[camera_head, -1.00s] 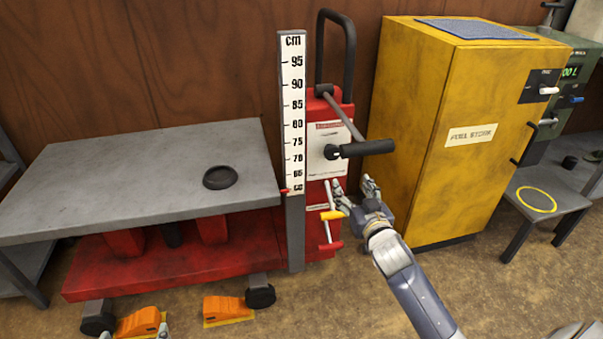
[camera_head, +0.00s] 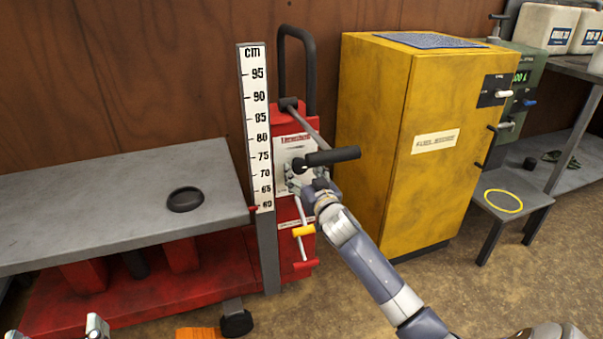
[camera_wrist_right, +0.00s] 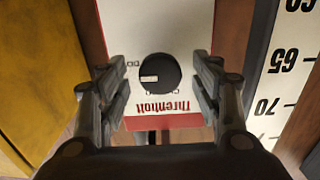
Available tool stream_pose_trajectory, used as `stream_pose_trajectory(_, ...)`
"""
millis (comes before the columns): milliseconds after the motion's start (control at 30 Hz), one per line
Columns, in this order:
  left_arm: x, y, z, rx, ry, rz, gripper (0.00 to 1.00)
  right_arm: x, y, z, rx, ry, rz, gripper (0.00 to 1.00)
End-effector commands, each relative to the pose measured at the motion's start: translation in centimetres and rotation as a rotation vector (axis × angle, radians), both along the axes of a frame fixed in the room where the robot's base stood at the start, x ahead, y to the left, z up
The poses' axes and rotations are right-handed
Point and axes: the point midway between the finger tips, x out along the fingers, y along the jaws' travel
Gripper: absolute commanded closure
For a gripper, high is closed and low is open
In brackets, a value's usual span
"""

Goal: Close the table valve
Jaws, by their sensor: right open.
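The table valve, a round black knob (camera_wrist_right: 159,72) with a white mark, sits on the white panel of the red lift column (camera_head: 283,225). In the head view it shows partly, as a dark knob (camera_head: 299,165) behind the pump handle's black grip. My right gripper (camera_head: 305,180) is at the panel just below that grip. In the right wrist view its open fingers (camera_wrist_right: 157,85) stand on both sides of the knob, with gaps, not touching it. My left gripper (camera_head: 55,331) shows only its fingertips at the bottom left edge, spread apart and empty.
The pump handle's black grip (camera_head: 333,157) juts out above my right gripper. A yellow-handled lever (camera_head: 303,231) hangs below it. The grey lift table (camera_head: 110,205) with a black dish (camera_head: 186,199) is at left. A yellow cabinet (camera_head: 400,150) stands close at right.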

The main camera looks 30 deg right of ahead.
Motion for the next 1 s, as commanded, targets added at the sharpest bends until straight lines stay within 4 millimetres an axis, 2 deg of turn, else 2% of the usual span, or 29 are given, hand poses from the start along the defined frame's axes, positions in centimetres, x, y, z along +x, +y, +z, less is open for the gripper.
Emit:
stream_pose_trajectory(233,-0.4,-0.2,1.7,-0.024,-0.09,-0.006,0.22,1.4,-0.3,0.0,0.001,0.0,0.0,0.41)
stream_pose_trajectory(533,-0.4,-0.2,2.0,-0.027,-0.1,-0.006,0.22,1.5,-0.4,0.0,0.0,0.0,0.0,0.41)
stream_pose_trajectory(567,-0.4,-0.2,2.0,-0.027,-0.099,-0.006,0.22,1.5,-0.4,0.0,0.0,0.0,0.0,0.43)
stream_pose_trajectory(700,-0.4,-0.2,1.9,-0.027,-0.099,-0.006,0.22,1.5,-0.4,0.0,0.0,0.0,0.0,0.75)
stream_pose_trajectory(767,-0.4,-0.2,1.9,-0.027,-0.099,-0.006,0.22,1.5,-0.4,0.0,0.0,0.0,0.0,0.85)
stream_pose_trajectory(1000,-0.4,-0.2,1.9,-0.026,-0.095,-0.006,0.22,1.5,-0.4,0.0,-0.005,0.002,0.0,0.85)
